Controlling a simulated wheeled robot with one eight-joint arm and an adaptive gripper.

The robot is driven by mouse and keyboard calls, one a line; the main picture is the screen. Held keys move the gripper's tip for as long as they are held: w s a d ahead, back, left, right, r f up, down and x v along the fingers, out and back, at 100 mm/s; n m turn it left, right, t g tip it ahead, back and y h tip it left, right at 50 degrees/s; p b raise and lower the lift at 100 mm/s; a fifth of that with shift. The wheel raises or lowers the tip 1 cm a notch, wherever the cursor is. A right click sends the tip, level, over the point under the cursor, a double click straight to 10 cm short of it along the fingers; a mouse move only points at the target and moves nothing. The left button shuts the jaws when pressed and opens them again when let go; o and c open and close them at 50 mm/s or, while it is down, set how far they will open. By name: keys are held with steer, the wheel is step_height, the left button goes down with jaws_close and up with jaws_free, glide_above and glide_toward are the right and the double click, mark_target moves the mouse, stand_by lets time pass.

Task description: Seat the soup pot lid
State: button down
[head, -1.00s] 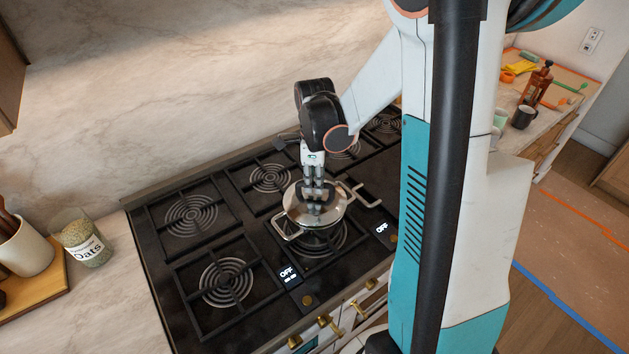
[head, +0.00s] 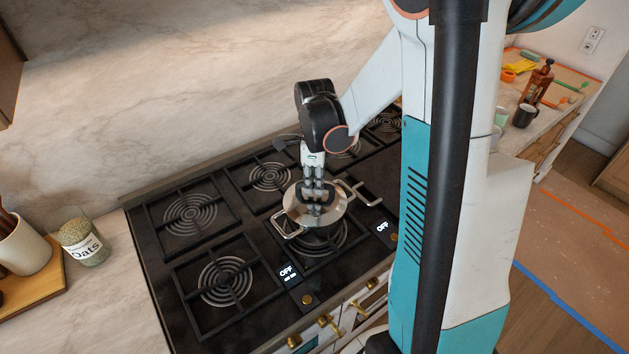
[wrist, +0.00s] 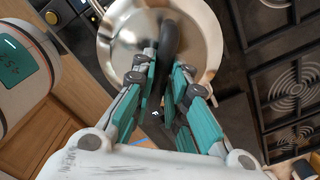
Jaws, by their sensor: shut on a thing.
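The silver lid (head: 296,204) is over the soup pot on the front burner of the stove. The pot's wire side handles (head: 285,228) stick out from under it. In the wrist view the round shiny lid (wrist: 203,45) has a dark curved handle (wrist: 168,35) across its middle. My gripper (head: 314,208) points down from above, its fingers shut on that handle; the wrist view shows the teal-padded fingers (wrist: 167,65) on both sides of it. The pot's rim and most of its body are hidden, so I cannot tell whether the lid lies flush.
The black stove (head: 180,260) has several other burners with grates, all bare. An oats jar (head: 83,243) and a utensil crock (head: 24,246) stand at left. A dark mug (head: 523,116) and a brown bottle (head: 538,83) stand on the far-right counter.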

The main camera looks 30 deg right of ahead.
steer(key=shift+f, duration=0.2)
steer(key=c, duration=1.5)
jaws_free()
